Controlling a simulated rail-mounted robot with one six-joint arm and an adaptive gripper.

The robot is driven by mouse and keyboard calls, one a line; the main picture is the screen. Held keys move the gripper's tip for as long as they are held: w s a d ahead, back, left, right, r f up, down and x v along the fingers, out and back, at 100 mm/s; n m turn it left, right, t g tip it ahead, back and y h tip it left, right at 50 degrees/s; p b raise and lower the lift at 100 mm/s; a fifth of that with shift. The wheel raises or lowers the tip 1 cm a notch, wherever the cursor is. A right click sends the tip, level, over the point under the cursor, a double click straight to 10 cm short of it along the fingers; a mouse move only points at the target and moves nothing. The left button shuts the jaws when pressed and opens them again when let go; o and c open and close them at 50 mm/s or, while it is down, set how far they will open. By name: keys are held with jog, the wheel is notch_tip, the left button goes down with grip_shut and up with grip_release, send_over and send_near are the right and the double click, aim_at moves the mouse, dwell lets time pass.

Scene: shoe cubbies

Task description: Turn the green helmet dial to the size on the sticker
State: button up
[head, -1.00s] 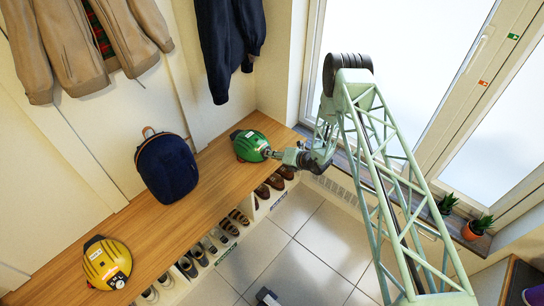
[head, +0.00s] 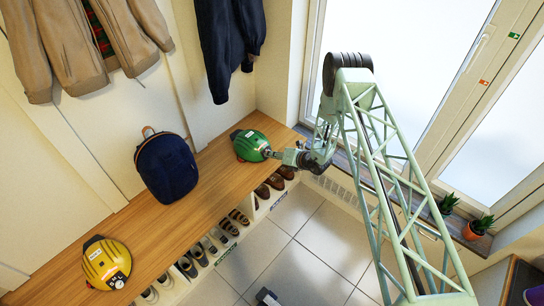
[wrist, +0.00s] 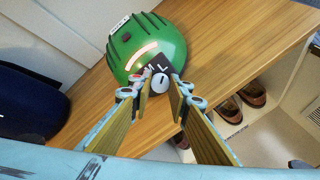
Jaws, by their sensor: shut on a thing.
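The green helmet (head: 251,145) sits on the wooden bench near the window corner. It also fills the top of the wrist view (wrist: 165,40). Its round pale dial (wrist: 161,83) sits on a black plate facing me, where the letters M and L show; other marks are hidden by the fingers. My gripper (wrist: 162,80) is shut on the dial, one finger on each side. In the head view my gripper (head: 272,154) reaches the helmet's front from the right. A small white sticker (wrist: 119,23) is on the far side of the shell; its text is too small to read.
A yellow helmet (head: 106,262) with its own dial stands at the bench's near left end. A navy backpack (head: 166,170) is between the helmets on the bench (head: 215,178). Shoes fill the cubbies below. Potted plants (head: 480,225) stand on the window sill at right.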

jog(key=n+b, duration=0.3)
jog(key=n, duration=0.2)
jog(key=shift+f+n, duration=0.1)
jog(key=shift+n, duration=0.3)
jog(key=n+b, duration=0.3)
jog(key=n, duration=0.2)
jog(key=shift+n+t+b, duration=0.35)
jog(key=shift+n+t, duration=0.05)
jog(key=n+y+b, duration=0.1)
jog(key=n+b, duration=0.2)
jog(key=n, duration=0.3)
jog(key=n+b, duration=0.1)
jog(key=n, duration=0.4)
jog(key=shift+n, duration=0.4)
jog(key=o, duration=0.6)
jog(key=shift+c, duration=0.2)
jog(key=shift+s+d, duration=0.15)
